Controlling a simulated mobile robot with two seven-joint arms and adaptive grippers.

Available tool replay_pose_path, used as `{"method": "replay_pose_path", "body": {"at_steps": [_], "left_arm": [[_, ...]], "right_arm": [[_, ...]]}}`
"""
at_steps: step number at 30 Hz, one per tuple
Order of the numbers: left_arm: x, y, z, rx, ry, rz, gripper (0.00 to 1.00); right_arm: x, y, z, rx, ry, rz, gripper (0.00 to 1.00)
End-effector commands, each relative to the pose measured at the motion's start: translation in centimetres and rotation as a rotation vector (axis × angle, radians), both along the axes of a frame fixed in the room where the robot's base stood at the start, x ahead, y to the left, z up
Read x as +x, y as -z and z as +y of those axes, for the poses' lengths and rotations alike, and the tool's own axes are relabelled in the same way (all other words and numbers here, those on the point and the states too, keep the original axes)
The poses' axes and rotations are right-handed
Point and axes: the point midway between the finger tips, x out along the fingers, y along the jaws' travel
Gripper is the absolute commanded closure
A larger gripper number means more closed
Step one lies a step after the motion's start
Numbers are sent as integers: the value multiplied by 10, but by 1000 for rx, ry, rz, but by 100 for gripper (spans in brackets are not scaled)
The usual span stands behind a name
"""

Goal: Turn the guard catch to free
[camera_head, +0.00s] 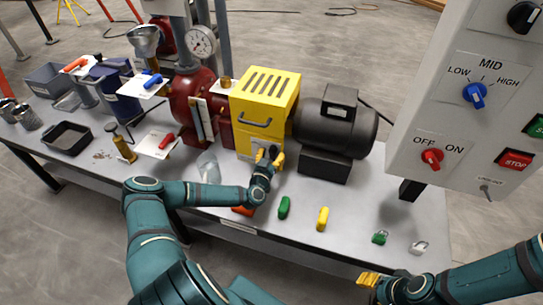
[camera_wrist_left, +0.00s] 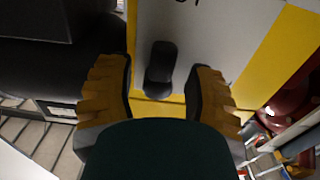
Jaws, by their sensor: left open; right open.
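The yellow guard (camera_head: 268,90) with slots on top and a handle stands in the middle of the bench. The guard catch (camera_wrist_left: 160,68) is a small black lever on a pale plate, seen upright and slightly tilted in the left wrist view. My left gripper (camera_head: 270,156) is at the lower front of the guard. In the left wrist view its open fingers (camera_wrist_left: 163,90) stand on either side of the catch, with a visible gap to each. The plate's lettering is cut off. In the head view my gripper mostly hides the catch. My right gripper (camera_head: 371,279) is near the bench's front edge, away from the guard.
A black motor (camera_head: 336,125) sits right of the guard. Green (camera_head: 284,207) and yellow (camera_head: 323,218) handles and two padlocks (camera_head: 380,237) (camera_head: 419,247) lie along the front. A control panel (camera_head: 440,110) rises at the right. A glass beaker (camera_head: 208,167) stands left of my left gripper.

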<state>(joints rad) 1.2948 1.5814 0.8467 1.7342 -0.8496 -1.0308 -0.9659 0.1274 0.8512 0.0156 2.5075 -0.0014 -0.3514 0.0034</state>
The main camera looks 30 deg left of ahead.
Motion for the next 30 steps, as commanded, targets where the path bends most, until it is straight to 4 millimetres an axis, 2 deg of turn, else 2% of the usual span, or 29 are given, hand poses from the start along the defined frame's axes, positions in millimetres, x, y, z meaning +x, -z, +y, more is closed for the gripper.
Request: {"method": "replay_pose_path", "body": {"at_steps": [3,7,8,20,30], "left_arm": [[0,0,0,0,0,0,48],[0,0,0,0,0,0,94],[0,0,0,0,0,0,100],[0,-2,0,53,3,12,100],[1,-5,3,289,4,65,100]], "right_arm": [[0,0,0,0,0,0,53],[0,0,0,0,0,0,53],[0,0,0,0,0,0,53],[-1,-5,0,0,-1,2,53],[-3,-20,0,1,-2,9,53]]}}
